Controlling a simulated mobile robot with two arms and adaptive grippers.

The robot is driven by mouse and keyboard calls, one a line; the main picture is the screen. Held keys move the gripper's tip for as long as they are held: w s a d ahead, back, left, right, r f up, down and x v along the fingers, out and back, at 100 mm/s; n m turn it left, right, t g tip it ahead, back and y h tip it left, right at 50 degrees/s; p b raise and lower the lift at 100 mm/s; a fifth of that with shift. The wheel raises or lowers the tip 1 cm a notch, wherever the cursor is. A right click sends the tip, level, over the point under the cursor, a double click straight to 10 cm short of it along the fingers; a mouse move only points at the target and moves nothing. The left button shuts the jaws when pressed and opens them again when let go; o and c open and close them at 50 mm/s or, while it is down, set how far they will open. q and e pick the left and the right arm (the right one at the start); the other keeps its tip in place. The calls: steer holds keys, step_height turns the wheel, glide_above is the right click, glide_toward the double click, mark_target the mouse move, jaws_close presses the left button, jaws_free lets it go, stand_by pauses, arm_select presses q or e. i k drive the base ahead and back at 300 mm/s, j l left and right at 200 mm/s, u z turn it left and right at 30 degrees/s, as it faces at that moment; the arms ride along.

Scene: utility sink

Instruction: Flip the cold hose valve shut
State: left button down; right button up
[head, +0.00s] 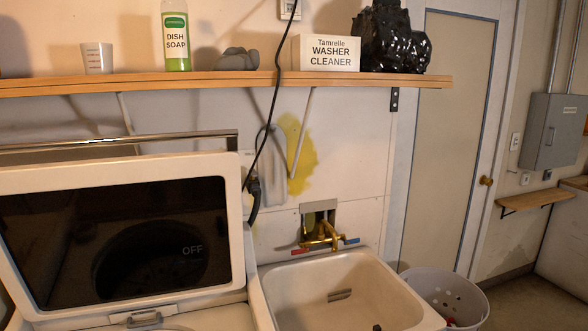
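A brass faucet fitting (322,236) is mounted on the wall above the back edge of the white utility sink (412,296). A blue handle (352,241) sticks out to the right of the fitting, and a red handle (300,251) sticks out to the left. Both handles look roughly level, tilted slightly along the sink's back rim. The fitting is small here, so the valve's exact open or shut position cannot be told. Neither of my grippers shows in the head view.
A washer with its lid (120,175) raised stands left of the sink. A wooden shelf (220,83) with bottles and boxes runs above. A black cord (262,150) hangs left of the faucet. A white perforated basket (445,292) stands right of the sink, near a door (440,130).

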mark_target(254, 174)
steer(key=i+l, duration=0.15)
steer(key=l, duration=0.2)
steer(key=i+l, duration=0.15)
steer(key=l, duration=0.15)
steer(key=i+l+u, duration=0.1)
steer(key=l, duration=0.25)
steer(key=i+l, duration=0.2)
steer(key=l, duration=0.15)
steer(key=i+l, duration=0.15)
steer(key=l, duration=0.2)
steer(key=i+l+u, duration=0.1)
steer(key=l, duration=0.2)
steer(key=i, duration=0.05)
